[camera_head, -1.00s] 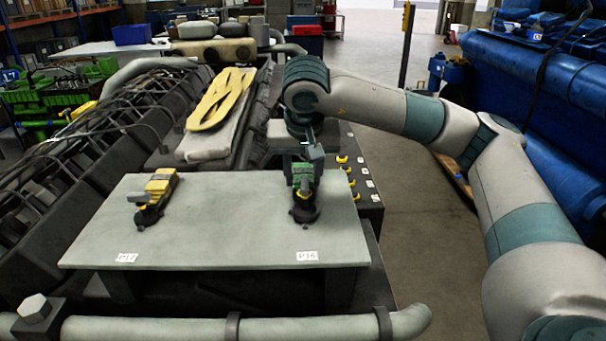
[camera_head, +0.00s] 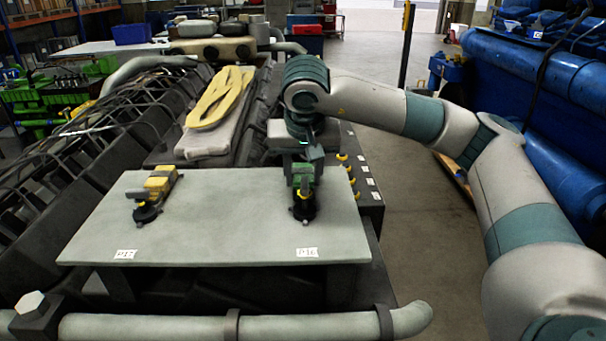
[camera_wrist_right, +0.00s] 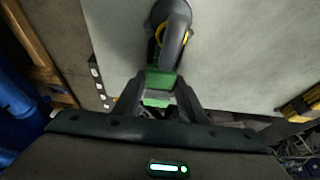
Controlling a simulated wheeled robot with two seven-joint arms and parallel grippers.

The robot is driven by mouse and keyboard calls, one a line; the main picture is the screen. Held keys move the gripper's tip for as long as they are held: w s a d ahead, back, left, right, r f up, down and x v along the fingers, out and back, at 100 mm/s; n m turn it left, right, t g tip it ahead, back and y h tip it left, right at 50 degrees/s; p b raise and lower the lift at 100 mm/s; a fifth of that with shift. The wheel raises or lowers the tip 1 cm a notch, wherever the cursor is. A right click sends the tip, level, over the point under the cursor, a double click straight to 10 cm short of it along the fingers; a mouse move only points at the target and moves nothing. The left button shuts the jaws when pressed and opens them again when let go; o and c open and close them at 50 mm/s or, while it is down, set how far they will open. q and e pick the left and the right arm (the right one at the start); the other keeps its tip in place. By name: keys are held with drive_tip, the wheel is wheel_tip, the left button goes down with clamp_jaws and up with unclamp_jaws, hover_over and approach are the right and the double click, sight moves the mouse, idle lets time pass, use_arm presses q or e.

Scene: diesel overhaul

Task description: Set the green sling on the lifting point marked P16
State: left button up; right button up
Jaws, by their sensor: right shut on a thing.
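The green sling (camera_head: 303,183) is partly hidden under my right gripper (camera_head: 304,165), above the lifting point at the label P16 (camera_head: 307,252). In the right wrist view, my right gripper (camera_wrist_right: 160,98) is shut on the green sling (camera_wrist_right: 160,82), with a dark, curved end piece and a yellow ring (camera_wrist_right: 160,34) beyond it. The lifting point's dark round base (camera_head: 303,213) stands on the grey plate. The end piece is over or against this base; I cannot tell whether it is seated. My left gripper is not in view.
A yellow sling (camera_head: 159,184) sits on a dark base (camera_head: 147,212) at the plate's other label (camera_head: 125,254). The grey plate (camera_head: 230,225) is clear between them. A folded yellow strap (camera_head: 218,100) lies behind. A pipe (camera_head: 180,327) runs along the front.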

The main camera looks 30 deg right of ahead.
drive_tip(key=o, duration=1.4)
drive_tip(key=shift+c, duration=0.2)
drive_tip(key=shift+s+a+r, duration=0.1)
drive_tip(key=shift+s+r, duration=0.05)
drive_tip(key=shift+r, duration=0.3)
drive_tip(key=b+v, duration=0.2)
drive_tip(key=v, duration=1.4)
drive_tip(key=shift+r, duration=0.2)
drive_tip(key=shift+s, duration=0.1)
